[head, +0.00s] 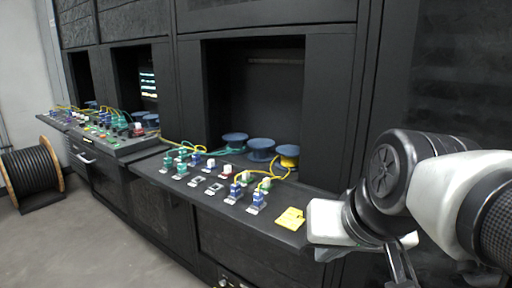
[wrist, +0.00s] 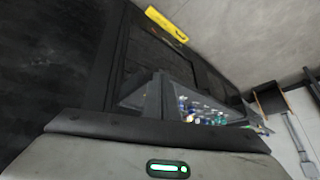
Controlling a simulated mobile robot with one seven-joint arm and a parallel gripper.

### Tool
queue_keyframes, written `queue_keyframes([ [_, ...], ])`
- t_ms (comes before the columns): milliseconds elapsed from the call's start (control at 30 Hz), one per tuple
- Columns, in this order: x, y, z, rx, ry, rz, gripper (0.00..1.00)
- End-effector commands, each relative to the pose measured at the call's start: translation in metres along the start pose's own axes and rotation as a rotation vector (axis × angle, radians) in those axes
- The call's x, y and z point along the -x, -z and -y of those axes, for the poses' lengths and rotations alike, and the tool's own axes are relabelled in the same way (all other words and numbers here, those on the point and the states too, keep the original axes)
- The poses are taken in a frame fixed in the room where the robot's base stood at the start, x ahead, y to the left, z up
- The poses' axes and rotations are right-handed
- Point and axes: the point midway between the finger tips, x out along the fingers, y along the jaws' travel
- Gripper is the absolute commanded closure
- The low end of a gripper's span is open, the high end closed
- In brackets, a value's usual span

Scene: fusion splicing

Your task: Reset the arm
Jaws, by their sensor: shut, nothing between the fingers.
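My arm reaches in from the right of the head view, bent, with my gripper (head: 401,272) low near the bottom edge and partly cut off. In the wrist view my gripper (wrist: 161,80) shows its fingers together above its grey body, with nothing held. It is in free space, to the right of the near shelf (head: 305,238) and touching nothing that I can see.
The near shelf carries several blue and green connectors (head: 257,200), spools (head: 261,149) and a yellow tag (head: 290,218). A second console (head: 135,146) stands farther left. A black cable reel (head: 32,175) is on the floor. Grey floor (head: 70,250) is clear in front.

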Motion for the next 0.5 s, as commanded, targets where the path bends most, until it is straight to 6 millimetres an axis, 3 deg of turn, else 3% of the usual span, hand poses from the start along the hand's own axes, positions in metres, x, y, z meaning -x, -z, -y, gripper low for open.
queue_keyframes([
  [33, -0.004, -0.026, -0.012, 0.032, -0.034, 0.035, 1.00],
  [100, -0.009, -0.060, -0.029, 0.079, -0.082, 0.086, 1.00],
  [133, -0.006, -0.067, -0.034, 0.096, -0.098, 0.102, 1.00],
  [200, 0.028, -0.037, -0.026, 0.089, -0.091, 0.094, 1.00],
  [367, 0.072, -0.008, -0.020, 0.087, -0.089, 0.094, 1.00],
  [500, 0.119, 0.023, -0.013, 0.086, -0.089, 0.093, 1.00],
])
